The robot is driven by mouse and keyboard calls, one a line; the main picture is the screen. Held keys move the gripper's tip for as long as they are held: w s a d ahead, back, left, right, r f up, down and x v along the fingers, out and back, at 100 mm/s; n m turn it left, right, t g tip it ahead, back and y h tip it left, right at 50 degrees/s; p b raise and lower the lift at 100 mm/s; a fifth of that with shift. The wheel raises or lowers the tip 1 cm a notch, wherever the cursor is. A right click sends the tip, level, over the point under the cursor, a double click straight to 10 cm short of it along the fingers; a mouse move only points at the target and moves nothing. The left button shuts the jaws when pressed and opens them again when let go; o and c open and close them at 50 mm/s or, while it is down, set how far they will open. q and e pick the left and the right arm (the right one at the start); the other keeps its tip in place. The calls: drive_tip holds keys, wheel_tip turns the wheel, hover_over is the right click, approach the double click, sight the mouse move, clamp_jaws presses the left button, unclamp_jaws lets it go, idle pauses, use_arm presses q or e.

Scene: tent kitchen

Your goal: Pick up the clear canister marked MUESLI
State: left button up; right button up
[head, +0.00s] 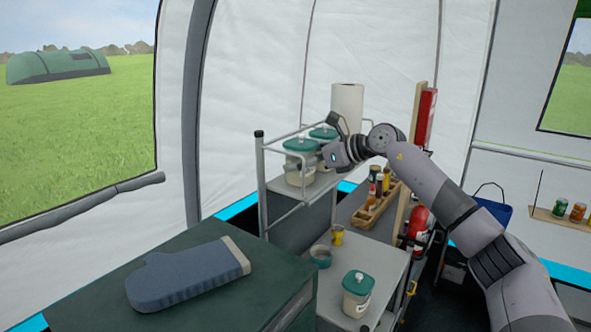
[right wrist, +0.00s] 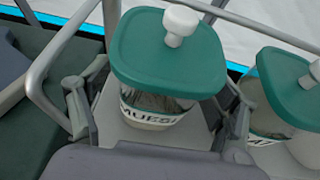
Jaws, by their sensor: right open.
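The clear canister marked MUESLI (right wrist: 155,107) has a teal lid with a white knob. It stands upright on the trolley's top shelf, and in the head view it appears to be the front canister (head: 297,172). My right gripper (right wrist: 155,118) is open, with one finger on each side of the canister's lower body. I cannot tell whether the fingers touch it. In the head view my right gripper (head: 328,155) reaches in from the right and partly covers it. My left gripper is not in view.
A similar teal-lidded canister (right wrist: 265,120) with a partly hidden label stands close on the right. A shelf rail (right wrist: 50,75) runs around the shelf edge. Another canister (head: 357,296) stands on a lower surface. A paper roll (head: 347,103) stands behind. An oven mitt (head: 185,275) lies on the green counter.

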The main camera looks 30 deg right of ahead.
drive_tip(key=shift+s+d+r, duration=0.15)
drive_tip(key=shift+s+r, duration=0.15)
drive_tip(key=shift+s, duration=0.3)
drive_tip(key=shift+c, duration=1.9)
drive_tip(key=shift+w+f, duration=0.2)
drive_tip(key=shift+w, duration=0.1)
drive_tip(key=c, duration=0.4)
drive_tip(key=shift+r, duration=0.2)
drive_tip(key=c, duration=0.9)
drive_tip(key=shift+o, duration=0.2)
